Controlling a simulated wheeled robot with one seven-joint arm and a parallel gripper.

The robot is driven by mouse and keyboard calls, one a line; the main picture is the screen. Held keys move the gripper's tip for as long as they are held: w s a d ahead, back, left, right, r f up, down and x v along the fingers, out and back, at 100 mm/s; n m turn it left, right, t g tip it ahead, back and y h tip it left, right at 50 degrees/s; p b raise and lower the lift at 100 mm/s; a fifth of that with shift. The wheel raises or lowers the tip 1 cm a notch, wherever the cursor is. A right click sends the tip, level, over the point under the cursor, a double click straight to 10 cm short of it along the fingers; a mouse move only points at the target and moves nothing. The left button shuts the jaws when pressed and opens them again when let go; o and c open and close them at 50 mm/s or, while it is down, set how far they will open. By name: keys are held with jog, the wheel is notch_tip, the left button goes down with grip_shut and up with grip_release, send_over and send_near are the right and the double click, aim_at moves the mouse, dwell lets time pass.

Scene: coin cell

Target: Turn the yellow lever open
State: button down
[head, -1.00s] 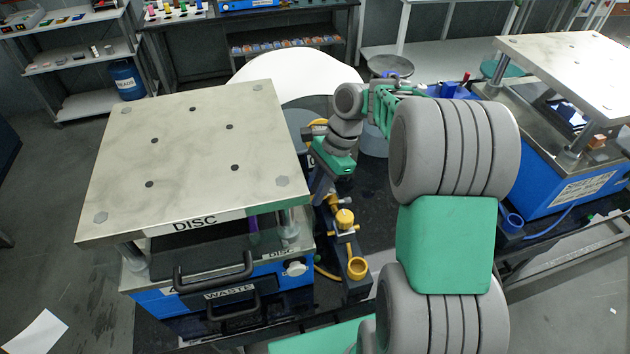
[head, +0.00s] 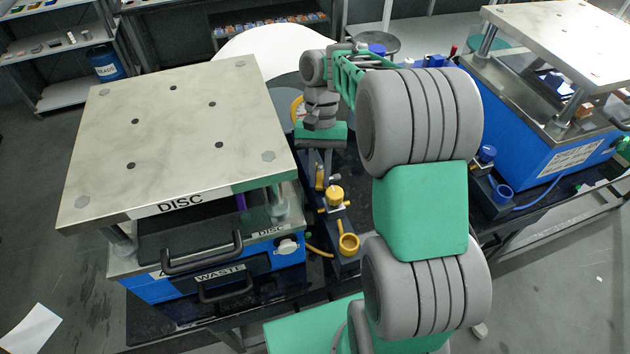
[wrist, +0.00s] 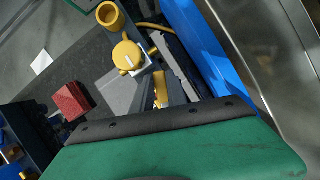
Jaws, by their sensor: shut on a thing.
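The yellow lever shows as a small yellow piece (wrist: 160,88) in the wrist view and as a narrow upright piece (head: 320,177) in the head view. My gripper (head: 318,167) points down beside the blue DISC press, and its grey fingers (wrist: 172,84) are shut on the lever. The fingers and green palm hide part of it. Next to it stands a round yellow knob (head: 334,194), also in the wrist view (wrist: 127,56). A yellow ring-shaped cup (head: 348,243) stands nearer the front, also in the wrist view (wrist: 110,16).
The DISC press (head: 180,140), with its wide metal top plate and black drawer handles, stands close left of my gripper. A second blue press (head: 550,140) stands at the right.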

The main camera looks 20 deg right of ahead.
jog(key=n+b, duration=0.1)
jog(key=b, duration=0.2)
jog(key=d+f+n+h+b, duration=0.1)
jog(key=b, duration=0.2)
jog(key=shift+s+n, duration=0.1)
jog(key=shift+n, duration=0.3)
jog(key=shift+d+r+n+b, duration=0.2)
jog(key=shift+n+b, duration=0.2)
jog(key=shift+b, duration=0.75)
jog(key=shift+d+r+n+h+b, duration=0.1)
jog(key=shift+r+n+h+b, duration=0.15)
jog(key=shift+b, duration=0.2)
jog(key=c, duration=1.3)
grip_release()
jog(key=p+v, duration=0.3)
jog(key=v, duration=0.5)
